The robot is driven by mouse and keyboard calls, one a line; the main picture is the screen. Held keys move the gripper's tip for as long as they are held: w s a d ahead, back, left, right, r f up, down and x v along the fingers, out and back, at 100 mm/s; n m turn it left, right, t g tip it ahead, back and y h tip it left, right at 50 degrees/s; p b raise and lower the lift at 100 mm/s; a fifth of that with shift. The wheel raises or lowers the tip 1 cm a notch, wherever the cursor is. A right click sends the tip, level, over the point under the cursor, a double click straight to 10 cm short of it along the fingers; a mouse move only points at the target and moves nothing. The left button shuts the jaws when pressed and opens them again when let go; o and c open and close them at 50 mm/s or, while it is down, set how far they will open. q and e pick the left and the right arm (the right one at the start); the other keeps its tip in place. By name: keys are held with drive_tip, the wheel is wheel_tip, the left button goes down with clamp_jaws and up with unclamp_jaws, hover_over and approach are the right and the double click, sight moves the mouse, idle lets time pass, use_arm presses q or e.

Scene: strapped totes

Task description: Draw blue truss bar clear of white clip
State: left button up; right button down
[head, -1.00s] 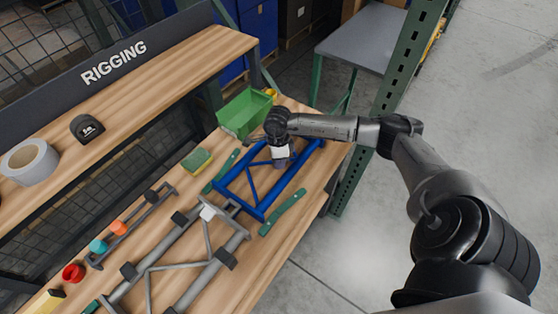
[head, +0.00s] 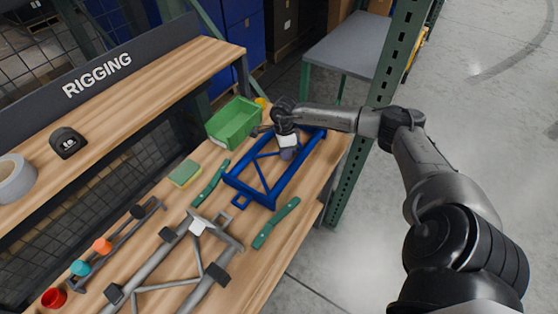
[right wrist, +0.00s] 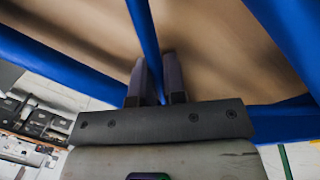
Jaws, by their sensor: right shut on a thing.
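The blue truss bar (head: 268,203) is a blue tubular frame with a diagonal brace, lying over the wooden bench. My right gripper (head: 289,153) is at its far half. In the right wrist view, the two fingers (right wrist: 158,75) are shut on a thin blue member (right wrist: 145,38) of the truss, which runs between them. The white clip (head: 198,228) sits on the end of the grey truss (head: 168,258). The near end of the blue truss is apart from the clip, with bare wood between them. My left gripper is not in view.
Green strips (head: 276,222) and (head: 211,184) lie on both sides of the gap. A green bin (head: 234,122) stands behind the blue truss, and a sponge (head: 185,173) lies at its left. A green perforated post (head: 362,140) rises close to the bench's right edge.

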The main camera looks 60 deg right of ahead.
drive_tip(key=shift+s+d+b, duration=0.2)
drive_tip(key=shift+d+b, duration=0.35)
drive_tip(key=shift+d, duration=1.15)
drive_tip(key=c, duration=1.1)
unclamp_jaws()
drive_tip(key=shift+r, duration=0.1)
drive_tip(key=shift+r, duration=0.3)
wheel_tip(320, 180, up, 13)
drive_tip(key=w+d+p, duration=0.1)
drive_tip(key=d+p, duration=0.1)
drive_tip(key=shift+w, duration=0.25)
